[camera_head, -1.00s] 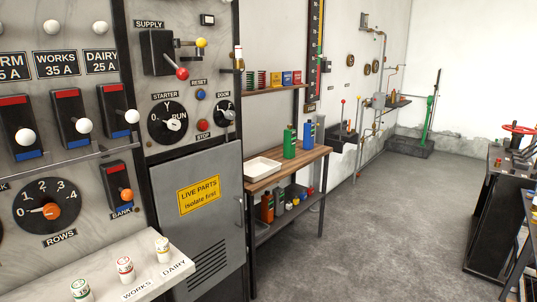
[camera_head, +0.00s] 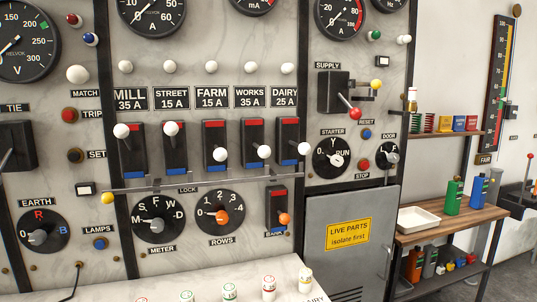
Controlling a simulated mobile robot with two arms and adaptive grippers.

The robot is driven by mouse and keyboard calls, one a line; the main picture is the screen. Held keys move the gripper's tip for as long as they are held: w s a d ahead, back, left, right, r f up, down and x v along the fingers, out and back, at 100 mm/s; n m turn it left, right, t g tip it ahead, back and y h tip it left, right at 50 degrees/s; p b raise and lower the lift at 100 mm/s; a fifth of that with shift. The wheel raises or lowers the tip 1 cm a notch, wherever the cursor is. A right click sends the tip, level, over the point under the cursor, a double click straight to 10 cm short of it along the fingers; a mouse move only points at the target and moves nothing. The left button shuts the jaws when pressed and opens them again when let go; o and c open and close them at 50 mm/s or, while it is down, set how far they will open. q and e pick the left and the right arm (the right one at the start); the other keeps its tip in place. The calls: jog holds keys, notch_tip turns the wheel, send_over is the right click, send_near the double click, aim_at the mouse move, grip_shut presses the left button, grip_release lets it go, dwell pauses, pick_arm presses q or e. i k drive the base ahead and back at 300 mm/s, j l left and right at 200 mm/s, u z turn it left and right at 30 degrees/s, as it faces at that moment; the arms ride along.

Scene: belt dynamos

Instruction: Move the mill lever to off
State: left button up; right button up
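The mill lever (camera_head: 121,131) is a white ball knob on a black switch housing (camera_head: 132,150), under the label MILL 35 A (camera_head: 130,98), left of centre on the grey panel. Its knob sits at the upper part of the housing. The farm (camera_head: 220,154), works (camera_head: 264,152) and dairy (camera_head: 304,148) knobs sit lower, with red showing above. Neither of my grippers is in view.
A thin lock rail (camera_head: 190,184) runs below the levers, with a yellow knob (camera_head: 107,198) at its left end. A pale ledge (camera_head: 215,275) with several labelled fuses juts out below. A workbench (camera_head: 455,222) stands at the right.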

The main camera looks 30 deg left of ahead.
aim_at(122, 131)
jog(key=u, duration=1.85)
